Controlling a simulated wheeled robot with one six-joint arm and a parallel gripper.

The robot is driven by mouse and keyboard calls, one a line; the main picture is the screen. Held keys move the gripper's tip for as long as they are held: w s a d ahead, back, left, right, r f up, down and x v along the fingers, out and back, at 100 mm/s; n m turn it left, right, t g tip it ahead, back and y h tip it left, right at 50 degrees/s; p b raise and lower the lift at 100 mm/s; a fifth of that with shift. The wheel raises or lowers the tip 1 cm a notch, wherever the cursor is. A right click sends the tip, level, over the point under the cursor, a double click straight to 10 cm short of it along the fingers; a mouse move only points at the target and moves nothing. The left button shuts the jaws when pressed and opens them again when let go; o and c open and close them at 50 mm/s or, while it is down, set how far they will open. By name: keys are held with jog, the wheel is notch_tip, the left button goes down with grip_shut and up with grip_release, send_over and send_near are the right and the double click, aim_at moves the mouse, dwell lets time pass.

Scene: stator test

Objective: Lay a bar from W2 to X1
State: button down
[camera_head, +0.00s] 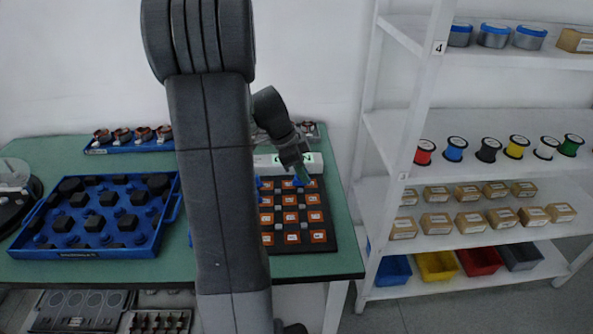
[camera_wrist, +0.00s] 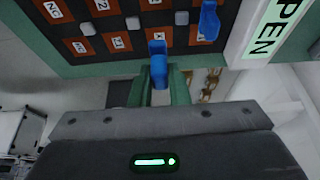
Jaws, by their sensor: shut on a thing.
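My gripper (camera_head: 302,176) is over the far part of the dark terminal board (camera_head: 328,240). In the wrist view my gripper's green fingers (camera_wrist: 160,88) are shut on a blue bar (camera_wrist: 158,62), which reaches out to the board's edge. I cannot tell whether this bar touches the board. The board carries rows of orange labelled squares with small grey blocks between them. Another blue bar (camera_wrist: 208,20) lies on the board in the wrist view. The labels are too small or blurred to pick out W2 and X1 surely.
A white box with a green display reading OPEN (camera_wrist: 272,35) lies along the board. A blue tray (camera_head: 90,252) with dark parts is at left on the green table (camera_head: 345,262). A blue rack of copper-coloured parts (camera_head: 130,146) stands at the back. Shelves (camera_head: 400,165) stand at right.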

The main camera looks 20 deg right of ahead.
aim_at(298, 182)
jog(key=shift+f+b, duration=1.25)
jog(key=shift+f, duration=1.35)
jog(key=shift+b, duration=0.35)
jog(key=shift+f+b, duration=0.7)
jog(key=shift+b, duration=0.2)
jog(key=c, duration=1.3)
grip_release()
jog(key=v, duration=1.4)
jog(key=shift+p, duration=0.45)
